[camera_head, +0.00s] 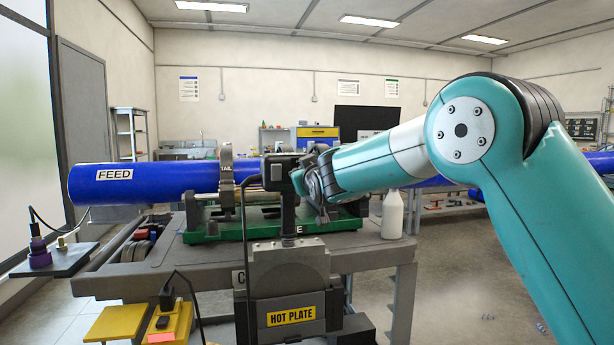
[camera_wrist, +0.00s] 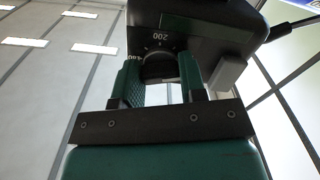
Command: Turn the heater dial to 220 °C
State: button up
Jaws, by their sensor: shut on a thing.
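The heater's dark control box (camera_head: 278,173) stands on a post above the part labelled HOT PLATE (camera_head: 292,315). My gripper (camera_head: 303,181) reaches it from the right. In the wrist view the box (camera_wrist: 205,25) fills the top, with a dark round dial (camera_wrist: 158,68) on its near face. My gripper's two green fingers (camera_wrist: 160,80) are shut on the dial, one on each side. A "200" mark shows upside down above the dial, and a partly covered number shows by the left finger. The dial's pointer cannot be made out.
A blue pipe labelled FEED (camera_head: 130,183) lies in clamps on the green machine bed (camera_head: 215,234), left of the box. A grey cart (camera_head: 170,257) carries it. A white bottle (camera_head: 392,214) stands on the right. A black cable (camera_head: 237,225) hangs from the box.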

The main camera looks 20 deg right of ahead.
jog(key=shift+f, duration=0.1)
jog(key=o, duration=0.9)
jog(key=shift+d, duration=0.1)
jog(key=s+b, duration=0.3)
jog(key=s, duration=1.4)
jog(key=shift+s, duration=0.2)
